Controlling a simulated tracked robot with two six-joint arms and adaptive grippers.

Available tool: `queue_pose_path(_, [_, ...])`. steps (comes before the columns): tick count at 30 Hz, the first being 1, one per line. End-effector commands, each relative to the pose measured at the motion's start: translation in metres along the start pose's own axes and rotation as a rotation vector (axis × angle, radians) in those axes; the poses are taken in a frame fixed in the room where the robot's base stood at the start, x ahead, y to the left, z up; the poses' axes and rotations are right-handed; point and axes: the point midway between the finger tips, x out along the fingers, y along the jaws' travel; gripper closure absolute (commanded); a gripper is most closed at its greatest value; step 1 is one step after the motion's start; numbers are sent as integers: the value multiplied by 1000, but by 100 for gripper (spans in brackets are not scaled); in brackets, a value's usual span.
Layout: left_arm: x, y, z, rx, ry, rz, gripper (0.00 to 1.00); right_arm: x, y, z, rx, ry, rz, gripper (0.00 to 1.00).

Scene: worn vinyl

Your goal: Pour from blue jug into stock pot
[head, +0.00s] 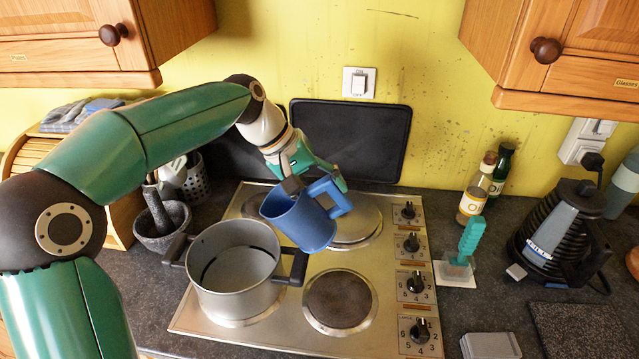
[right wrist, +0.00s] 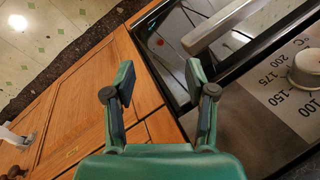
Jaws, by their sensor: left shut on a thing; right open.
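The blue jug (head: 302,222) is in the head view, held tilted above the hob, just right of the stock pot. My left gripper (head: 312,187) is shut on the jug, near its handle on the far side. The jug's mouth is at its upper left, towards the pot. I cannot see what is inside the jug. The grey stock pot (head: 235,290) stands upright on the front left of the hob, with dark side handles. No stream shows between jug and pot. My right gripper (right wrist: 158,110) is open and empty in the right wrist view, in front of wooden cabinet doors and an oven.
The steel hob (head: 275,331) has knobs along its right side. A mortar (head: 163,235) stands left of the pot. Right of the hob are a teal-handled brush (head: 468,243), bottles (head: 474,196) and a black kettle (head: 565,235). Wall cabinets (head: 565,60) hang above.

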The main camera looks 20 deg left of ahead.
Motion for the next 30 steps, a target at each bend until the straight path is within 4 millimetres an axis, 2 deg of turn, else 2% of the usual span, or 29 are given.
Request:
queue_pose_path(1, [6, -4, 0, 0, 3, 8, 100, 9, 3, 0, 0, 0, 0, 44])
queue_pose_path(16, [-28, 0, -1, 1, 3, 281, 100, 56, 20, -1, 0, 1, 0, 44])
queue_pose_path(18, [-32, 5, 0, 3, -1, 280, 100, 50, 18, 0, 0, 0, 0, 44])
queue_pose_path(30, [-32, 4, 0, 2, -1, 277, 100, 50, 18, -1, 0, 1, 0, 44])
